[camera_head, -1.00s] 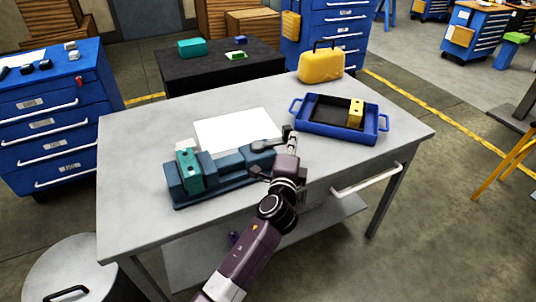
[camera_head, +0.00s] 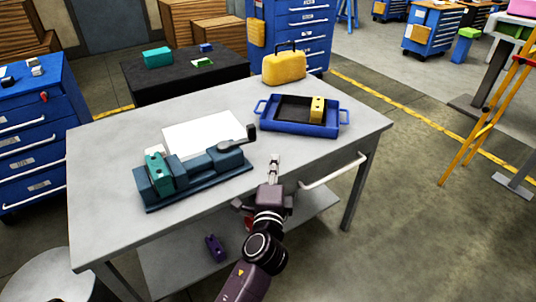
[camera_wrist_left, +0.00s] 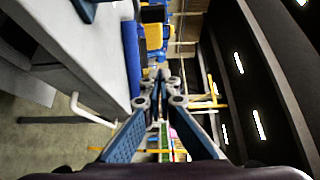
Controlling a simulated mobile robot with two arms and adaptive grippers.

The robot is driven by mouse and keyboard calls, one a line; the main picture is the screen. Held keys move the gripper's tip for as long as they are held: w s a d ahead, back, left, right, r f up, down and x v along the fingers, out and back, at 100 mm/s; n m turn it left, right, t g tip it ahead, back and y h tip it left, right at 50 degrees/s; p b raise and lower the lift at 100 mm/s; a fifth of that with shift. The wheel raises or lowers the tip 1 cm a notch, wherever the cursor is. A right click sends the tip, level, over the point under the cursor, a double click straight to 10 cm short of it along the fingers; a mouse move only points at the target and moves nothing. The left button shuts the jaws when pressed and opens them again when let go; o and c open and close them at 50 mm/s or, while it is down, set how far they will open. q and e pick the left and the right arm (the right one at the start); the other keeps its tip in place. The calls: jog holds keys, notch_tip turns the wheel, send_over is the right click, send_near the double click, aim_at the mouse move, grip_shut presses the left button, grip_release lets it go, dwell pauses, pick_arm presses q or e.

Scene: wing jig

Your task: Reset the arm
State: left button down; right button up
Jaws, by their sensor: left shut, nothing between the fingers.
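My left arm comes in from the bottom of the head view. Its gripper (camera_head: 274,165) is over the front edge of the grey workbench (camera_head: 100,190), to the right of the blue-grey jig (camera_head: 215,165). The fingers are shut with nothing between them; they also meet in the left wrist view (camera_wrist_left: 160,78). A teal block (camera_head: 154,165) sits in the left end of the jig. A blue tray (camera_head: 290,127) with a yellow block (camera_head: 317,109) in it is beyond the gripper. My right gripper is not in view.
A white sheet (camera_head: 200,130) lies behind the jig. A yellow case (camera_head: 284,67) stands at the bench's back edge. A bench handle (camera_head: 335,172) sticks out at the front right. A purple part (camera_head: 215,247) lies on the lower shelf.

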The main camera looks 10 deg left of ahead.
pick_arm(q)
jog(key=s+f+n+g+h, duration=0.1)
jog(key=s+f+g, duration=0.1)
jog(key=f, duration=0.9)
jog(key=s+f+n+g, duration=0.1)
jog(key=s+f+g, duration=0.15)
jog(key=f, duration=0.75)
jog(key=s+a+f+n+g, duration=0.2)
jog(key=s+f, duration=0.5)
jog(key=f, duration=0.4)
jog(key=s+a+f+n+g, duration=0.1)
jog(key=s+f+g, duration=0.2)
jog(key=s+f, duration=0.5)
jog(key=s+a+f+n+g, duration=0.2)
jog(key=s+f, duration=0.5)
jog(key=s, duration=0.5)
jog(key=s+a+f+n+g, duration=0.3)
jog(key=s+a+f, duration=0.4)
jog(key=s, duration=0.5)
jog(key=s+a+f+n+g, duration=0.2)
jog(key=s+a+f+n, duration=0.2)
jog(key=s+f, duration=0.4)
jog(key=s+n, duration=0.1)
jog(key=s, duration=0.3)
jog(key=shift+a+p, duration=0.35)
